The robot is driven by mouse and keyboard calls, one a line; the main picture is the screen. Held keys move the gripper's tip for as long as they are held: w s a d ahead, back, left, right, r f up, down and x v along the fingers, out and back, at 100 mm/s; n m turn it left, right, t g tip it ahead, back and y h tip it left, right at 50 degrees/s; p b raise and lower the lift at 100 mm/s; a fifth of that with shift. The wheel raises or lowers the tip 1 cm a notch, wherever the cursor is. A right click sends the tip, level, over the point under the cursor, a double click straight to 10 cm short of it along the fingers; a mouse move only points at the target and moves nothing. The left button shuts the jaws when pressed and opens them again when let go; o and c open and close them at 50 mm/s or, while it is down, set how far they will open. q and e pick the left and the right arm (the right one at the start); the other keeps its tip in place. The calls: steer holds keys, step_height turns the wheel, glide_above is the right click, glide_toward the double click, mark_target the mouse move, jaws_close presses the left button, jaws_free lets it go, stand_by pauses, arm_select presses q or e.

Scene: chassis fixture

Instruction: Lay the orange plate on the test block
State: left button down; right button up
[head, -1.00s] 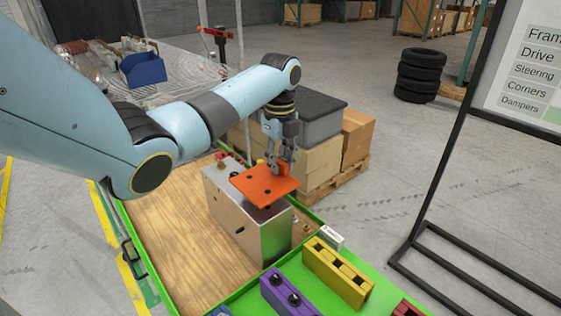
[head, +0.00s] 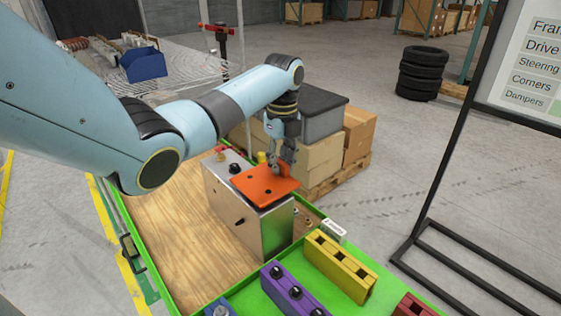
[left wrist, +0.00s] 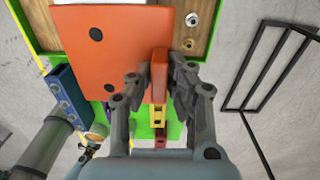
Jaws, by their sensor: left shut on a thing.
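The orange plate (head: 262,186) is flat with dark holes and an upright tab. My left gripper (head: 284,166) is shut on that tab at the plate's far right side; the left wrist view shows the tab between the fingers of the left gripper (left wrist: 159,76). The plate (left wrist: 95,62) lies level over the right end of the silver test block (head: 246,228), close to its top. I cannot tell whether it touches. The block's left top, with a black knob, is bare. My right gripper is not in view.
The block stands in a wood-floored tray with a green rim (head: 139,253). Purple (head: 291,289) and yellow (head: 340,266) bars lie in front on green. Stacked cartons (head: 318,162) stand behind the gripper. A black stand (head: 437,185) is at right.

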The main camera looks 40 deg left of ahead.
arm_select(q)
steer(key=shift+f, duration=0.25)
steer(key=shift+f, duration=0.35)
steer(key=c, duration=1.2)
jaws_free()
step_height(320, 180, up, 7)
steer(key=p, duration=0.7)
steer(key=shift+r+p, duration=0.1)
steer(key=shift+p, duration=0.25)
steer(key=shift+r, duration=0.9)
steer(key=shift+s, duration=0.1)
